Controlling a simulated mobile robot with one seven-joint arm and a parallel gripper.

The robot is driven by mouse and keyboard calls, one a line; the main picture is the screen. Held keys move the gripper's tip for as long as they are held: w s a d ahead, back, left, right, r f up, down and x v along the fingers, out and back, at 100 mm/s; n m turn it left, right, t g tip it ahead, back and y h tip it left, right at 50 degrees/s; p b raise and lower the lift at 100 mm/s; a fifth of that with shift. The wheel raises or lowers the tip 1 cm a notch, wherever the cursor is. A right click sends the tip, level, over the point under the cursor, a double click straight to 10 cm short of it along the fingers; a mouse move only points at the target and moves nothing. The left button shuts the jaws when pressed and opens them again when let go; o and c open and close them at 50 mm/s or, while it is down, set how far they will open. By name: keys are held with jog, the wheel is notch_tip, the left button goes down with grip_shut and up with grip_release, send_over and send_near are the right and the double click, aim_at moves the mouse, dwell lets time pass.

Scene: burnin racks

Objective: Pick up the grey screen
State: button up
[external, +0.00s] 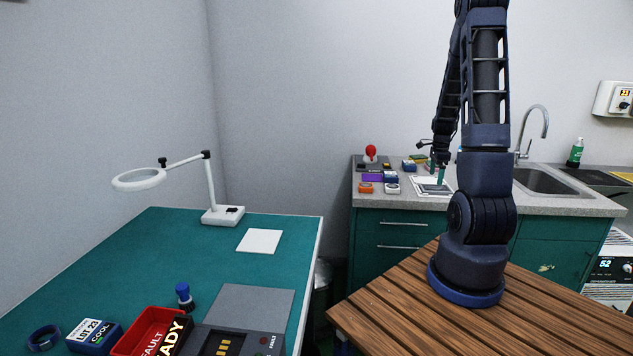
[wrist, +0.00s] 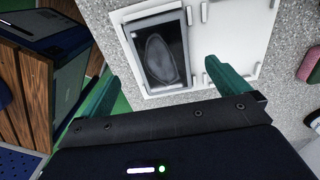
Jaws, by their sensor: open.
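The grey screen (wrist: 160,52) is a flat dark-grey rectangle with an oval mark and a pale rim. It lies on a white tray (wrist: 231,50) on the speckled counter in the wrist view. In the external view the tray and screen (external: 434,186) are small, near the counter's front edge. My gripper (wrist: 155,85) is open, with its two green fingers apart. In the wrist view the screen shows between and beyond the fingertips, and nothing is held. In the external view my gripper (external: 439,172) is over the tray, partly hidden by my arm.
Several small coloured boxes (external: 372,178) and a red-knobbed device (external: 371,154) stand left of the tray. A sink (external: 535,180) with a tap is to the right. In the wrist view, a pink-and-green item (wrist: 309,66) lies at the right. The green table (external: 175,262) holds a lamp and boxes.

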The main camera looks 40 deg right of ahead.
aim_at(435, 187)
jog(key=shift+s+d+f, duration=0.1)
jog(key=shift+d+f, duration=0.05)
jog(key=shift+f, duration=1.2)
jog(key=shift+d+f, duration=0.15)
jog(key=shift+f, duration=1.15)
jog(key=c, duration=1.1)
jog(key=shift+r, duration=0.1)
